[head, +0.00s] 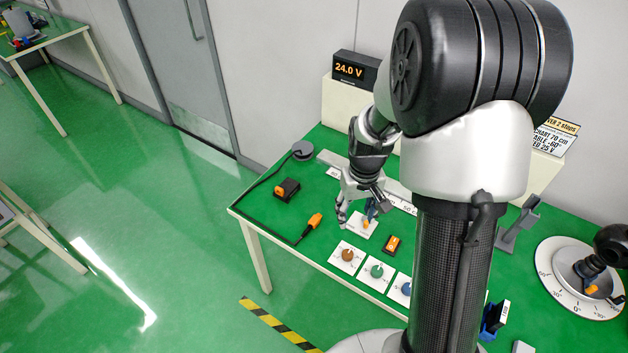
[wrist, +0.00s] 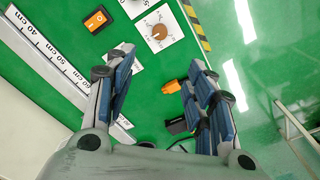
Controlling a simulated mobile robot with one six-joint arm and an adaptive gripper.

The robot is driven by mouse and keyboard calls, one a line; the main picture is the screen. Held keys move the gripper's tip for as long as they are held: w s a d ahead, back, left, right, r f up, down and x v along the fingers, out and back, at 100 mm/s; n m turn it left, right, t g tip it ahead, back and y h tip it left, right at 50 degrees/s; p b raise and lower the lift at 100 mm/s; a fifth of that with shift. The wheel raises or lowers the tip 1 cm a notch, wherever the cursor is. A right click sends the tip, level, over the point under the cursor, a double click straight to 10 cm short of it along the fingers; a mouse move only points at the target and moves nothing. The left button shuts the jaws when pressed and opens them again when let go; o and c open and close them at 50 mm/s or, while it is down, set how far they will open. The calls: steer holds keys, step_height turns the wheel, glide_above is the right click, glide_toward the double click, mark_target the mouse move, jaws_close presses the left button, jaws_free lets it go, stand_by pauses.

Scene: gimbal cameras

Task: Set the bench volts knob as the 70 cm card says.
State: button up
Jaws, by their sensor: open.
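The display (head: 352,70) on the back panel reads 24.0 V. The card (head: 555,138) at the right is partly hidden by my arm; I make out "70 cm", "-60°" and "25 V". Three dial knobs stand along the front edge of the green bench: brown (head: 347,256), teal (head: 377,271) and blue (head: 405,287). Their labels are too small to read. My gripper (head: 358,216) is open and empty above the bench, behind the brown knob. In the wrist view the brown knob (wrist: 159,32) lies beyond the spread fingertips (wrist: 162,60).
An orange connector (head: 313,222) on a black cable and a black block (head: 287,189) lie left of my gripper. An orange rocker switch (head: 392,244) sits behind the knobs. A centimetre rail (wrist: 55,65) runs behind. A round angle table (head: 550,290) stands at right.

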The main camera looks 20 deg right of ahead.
glide_toward(348, 254)
steer(key=f+b, duration=0.2)
steer(key=f, duration=0.2)
steer(key=f+b, duration=0.2)
steer(key=f, duration=0.3)
steer(key=shift+w+d, duration=0.1)
steer(key=shift+w, duration=0.1)
steer(key=shift+c, duration=0.5)
steer(key=c, duration=1)
